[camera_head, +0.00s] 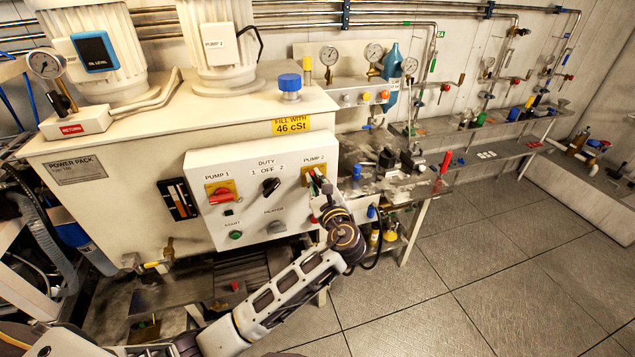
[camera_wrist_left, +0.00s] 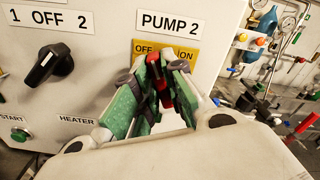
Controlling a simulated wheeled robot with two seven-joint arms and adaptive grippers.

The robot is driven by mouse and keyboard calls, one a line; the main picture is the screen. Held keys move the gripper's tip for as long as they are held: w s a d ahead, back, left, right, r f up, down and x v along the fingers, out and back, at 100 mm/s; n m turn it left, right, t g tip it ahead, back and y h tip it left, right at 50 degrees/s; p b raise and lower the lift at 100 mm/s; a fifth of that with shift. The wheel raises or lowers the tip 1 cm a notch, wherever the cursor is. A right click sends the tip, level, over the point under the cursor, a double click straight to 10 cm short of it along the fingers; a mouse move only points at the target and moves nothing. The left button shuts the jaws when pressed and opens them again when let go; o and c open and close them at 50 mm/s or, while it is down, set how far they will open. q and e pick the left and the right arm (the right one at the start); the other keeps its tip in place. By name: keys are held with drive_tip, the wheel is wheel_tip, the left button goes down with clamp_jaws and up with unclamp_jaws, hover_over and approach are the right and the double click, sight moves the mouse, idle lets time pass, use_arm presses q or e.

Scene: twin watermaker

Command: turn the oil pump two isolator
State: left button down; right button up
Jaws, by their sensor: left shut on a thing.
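The pump 2 isolator is a red handle (camera_wrist_left: 163,92) on a yellow plate (camera_wrist_left: 182,54), under the PUMP 2 label in the left wrist view. In the head view its yellow plate (camera_head: 308,178) shows at the upper right of the white control panel (camera_head: 240,205), mostly hidden by my gripper. My left gripper (camera_head: 320,184) is at the isolator, with its green-padded fingers (camera_wrist_left: 155,88) shut on the red handle from both sides. The fingers hide much of the handle, so its exact angle is hard to read. My right gripper is not in view.
The pump 1 isolator (camera_head: 220,192), the black duty switch (camera_head: 270,187), the green start button (camera_head: 236,235) and the heater knob (camera_head: 277,227) share the panel. A cluttered bench (camera_head: 400,185) stands to the right. The tiled floor (camera_head: 480,260) is clear.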

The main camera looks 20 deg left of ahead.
use_arm(q)
drive_tip(key=n+b, duration=0.1)
drive_tip(key=n, duration=0.2)
drive_tip(key=shift+f, duration=0.2)
drive_tip(key=n+b, duration=0.2)
drive_tip(key=n, duration=0.1)
drive_tip(key=n+b, duration=0.2)
drive_tip(key=n, duration=0.1)
drive_tip(key=n+b, duration=0.3)
drive_tip(key=n, duration=0.1)
drive_tip(key=shift+s+a+f, duration=0.15)
drive_tip(key=shift+f, duration=0.15)
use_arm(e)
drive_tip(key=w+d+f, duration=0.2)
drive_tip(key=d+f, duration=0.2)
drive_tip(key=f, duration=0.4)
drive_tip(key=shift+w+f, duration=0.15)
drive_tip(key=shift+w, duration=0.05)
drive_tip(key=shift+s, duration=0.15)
